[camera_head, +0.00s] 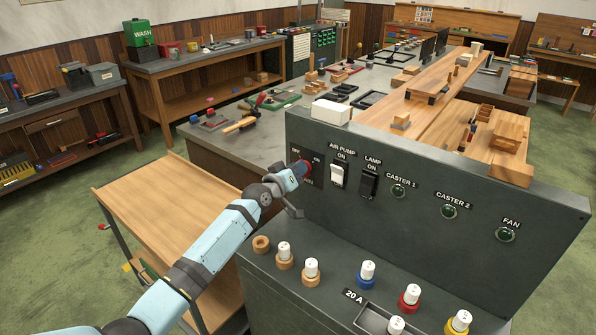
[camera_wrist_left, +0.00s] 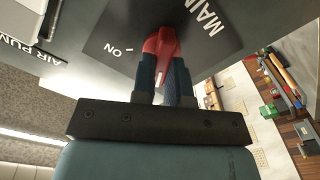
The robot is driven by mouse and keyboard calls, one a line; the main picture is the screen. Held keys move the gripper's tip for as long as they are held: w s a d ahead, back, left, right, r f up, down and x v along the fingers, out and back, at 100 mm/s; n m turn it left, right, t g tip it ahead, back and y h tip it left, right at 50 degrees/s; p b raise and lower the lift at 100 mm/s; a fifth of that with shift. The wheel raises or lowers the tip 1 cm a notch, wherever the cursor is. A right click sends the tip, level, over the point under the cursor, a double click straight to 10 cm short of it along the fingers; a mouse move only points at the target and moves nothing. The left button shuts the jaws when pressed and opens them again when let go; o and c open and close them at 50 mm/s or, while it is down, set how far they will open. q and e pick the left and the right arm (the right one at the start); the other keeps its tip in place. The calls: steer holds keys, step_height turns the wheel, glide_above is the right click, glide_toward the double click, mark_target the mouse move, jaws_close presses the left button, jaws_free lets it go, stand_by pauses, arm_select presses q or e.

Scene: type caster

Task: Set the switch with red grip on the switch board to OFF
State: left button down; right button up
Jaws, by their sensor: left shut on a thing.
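The dark switch board (camera_head: 420,245) stands upright in the head view. Its rotary switch with the red grip (camera_wrist_left: 163,43) sits on a dark plate (camera_wrist_left: 120,65) marked MAIN and ON in the wrist view. My left gripper (camera_head: 302,167) is at this switch, on the board's left side. In the left wrist view its two blue fingers (camera_wrist_left: 162,62) are shut on the red grip, one on each side. In the head view the gripper covers most of the red grip and part of the lettering. My right gripper is in neither view.
Right of the red switch are the AIR PUMP switch (camera_head: 337,176), the LAMP switch (camera_head: 368,185) and several green indicators. Below, fuses with white caps (camera_head: 311,267) stand on the ledge. A wooden cart (camera_head: 160,200) is at the left under my arm.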

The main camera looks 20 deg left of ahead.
arm_select(q)
steer(key=shift+n, duration=1.1)
steer(key=c, duration=1.1)
jaws_free()
steer(key=shift+c, duration=0.2)
steer(key=shift+a, duration=0.1)
steer(key=b+v, duration=0.1)
steer(key=v, duration=1.2)
steer(key=shift+s, duration=0.4)
